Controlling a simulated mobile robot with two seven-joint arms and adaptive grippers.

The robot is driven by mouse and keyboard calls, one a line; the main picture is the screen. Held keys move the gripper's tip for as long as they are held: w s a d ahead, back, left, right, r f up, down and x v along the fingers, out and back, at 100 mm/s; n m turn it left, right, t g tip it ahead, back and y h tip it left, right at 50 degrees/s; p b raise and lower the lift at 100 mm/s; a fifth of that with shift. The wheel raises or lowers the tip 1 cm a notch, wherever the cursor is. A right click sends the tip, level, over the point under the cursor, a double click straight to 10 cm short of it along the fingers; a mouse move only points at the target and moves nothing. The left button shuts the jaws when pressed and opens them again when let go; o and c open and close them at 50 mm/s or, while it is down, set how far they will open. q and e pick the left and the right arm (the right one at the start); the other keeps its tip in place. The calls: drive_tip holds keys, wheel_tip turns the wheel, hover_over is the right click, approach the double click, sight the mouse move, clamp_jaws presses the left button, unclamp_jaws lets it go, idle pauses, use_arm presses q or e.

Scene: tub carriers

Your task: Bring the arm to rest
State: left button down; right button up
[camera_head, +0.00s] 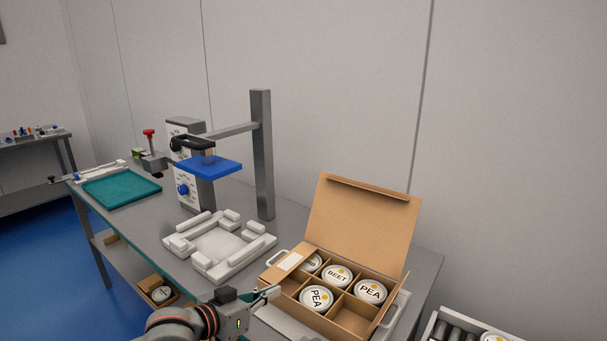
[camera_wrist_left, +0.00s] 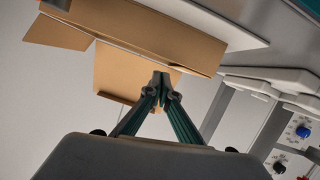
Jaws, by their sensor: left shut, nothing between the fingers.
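My left gripper (camera_head: 268,294) is low in the head view, at the near left side of an open cardboard box (camera_head: 340,326). In the left wrist view its two green fingers (camera_wrist_left: 162,88) meet at the tips with nothing between them. The box also shows in the left wrist view (camera_wrist_left: 130,32), just beyond the fingertips; whether they touch it I cannot tell. My left arm comes in from the bottom of the head view. My right gripper is in neither view.
The box holds round tubs such as a PEA tub (camera_head: 316,298) and a BEET tub (camera_head: 337,275) in its compartments. A white fixture (camera_head: 218,244) lies left of it. A post stand (camera_head: 262,155) and a teal tray (camera_head: 122,188) are farther back. Open floor (camera_head: 40,245) lies left.

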use_arm(q)
drive_tip(key=s+f, duration=0.1)
drive_tip(key=s, duration=0.1)
drive_tip(key=s+a+f+y, duration=0.1)
drive_tip(key=s+f, duration=0.1)
drive_tip(key=s+f+m+y, duration=0.1)
drive_tip(key=shift+s+a+f, duration=0.2)
drive_tip(key=shift+s+a, duration=0.15)
drive_tip(key=shift+s, duration=0.05)
drive_tip(key=s+a+f+g+y, duration=0.15)
drive_tip(key=s+a+y, duration=0.25)
drive_tip(key=s+a, duration=0.4)
drive_tip(key=s+a+f+g+y, duration=0.1)
drive_tip(key=s+a+f+y, duration=0.25)
drive_tip(key=s+a, duration=0.5)
drive_tip(key=s+a+f+g+y, duration=0.2)
drive_tip(key=s+a+y, duration=0.2)
drive_tip(key=s+a, duration=0.4)
drive_tip(key=w+d+f+n+t+h, duration=0.1)
drive_tip(key=d+f+h, duration=0.5)
drive_tip(key=d+f, duration=0.7)
wheel_tip(320, 180, down, 4)
drive_tip(key=shift+w+r+n+t+h, duration=0.3)
drive_tip(key=shift+n+t, duration=0.5)
drive_tip(key=shift+t, duration=0.45)
drive_tip(key=shift+d, duration=0.1)
